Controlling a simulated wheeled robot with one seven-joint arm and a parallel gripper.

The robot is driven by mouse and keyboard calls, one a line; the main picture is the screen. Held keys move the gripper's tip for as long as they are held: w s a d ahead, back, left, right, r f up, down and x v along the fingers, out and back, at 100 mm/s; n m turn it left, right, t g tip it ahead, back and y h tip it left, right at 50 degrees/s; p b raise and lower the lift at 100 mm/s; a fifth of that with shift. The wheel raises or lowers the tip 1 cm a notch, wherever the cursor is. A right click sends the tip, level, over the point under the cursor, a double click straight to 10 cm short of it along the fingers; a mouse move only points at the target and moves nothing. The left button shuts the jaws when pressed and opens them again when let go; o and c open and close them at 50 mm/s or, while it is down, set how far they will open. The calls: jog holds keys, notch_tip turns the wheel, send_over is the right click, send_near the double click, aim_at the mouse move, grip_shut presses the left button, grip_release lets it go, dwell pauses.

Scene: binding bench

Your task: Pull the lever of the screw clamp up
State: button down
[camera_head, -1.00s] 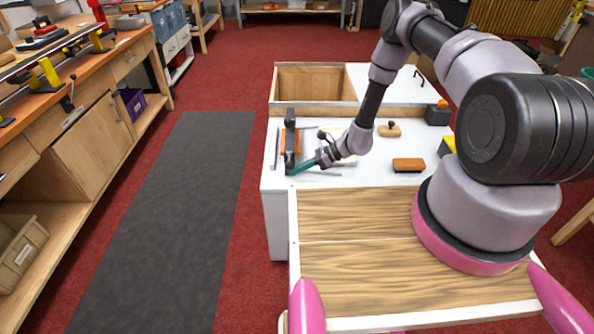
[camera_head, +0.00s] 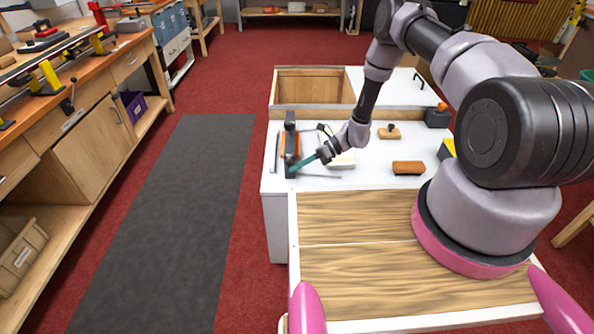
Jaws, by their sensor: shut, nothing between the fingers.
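A dark upright device (camera_head: 290,134), which looks like the screw clamp, stands at the left of the white bench top. An orange part shows beside it. My gripper (camera_head: 294,170) has teal fingers, is shut and empty, and points down and left at the foot of this device. I cannot tell whether the fingertips touch it. A small dark knob (camera_head: 322,127) shows just right of the device, near my wrist; it may be the end of the lever, but its link to the clamp is not clear. My wrist hides part of the area.
A pale block (camera_head: 343,161) lies under my wrist. An orange-brown block (camera_head: 408,168), a wooden piece with a dark knob (camera_head: 389,132) and a dark box (camera_head: 437,117) stand to the right. An open wooden compartment (camera_head: 312,85) is behind. Bare white surface lies between them.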

jog(key=shift+w+r+m+g+y, duration=0.25)
jog(key=shift+r+m+g+y, duration=0.05)
jog(key=shift+r+m+g, duration=0.55)
jog(key=shift+w+r, duration=0.15)
jog(key=shift+r, duration=0.2)
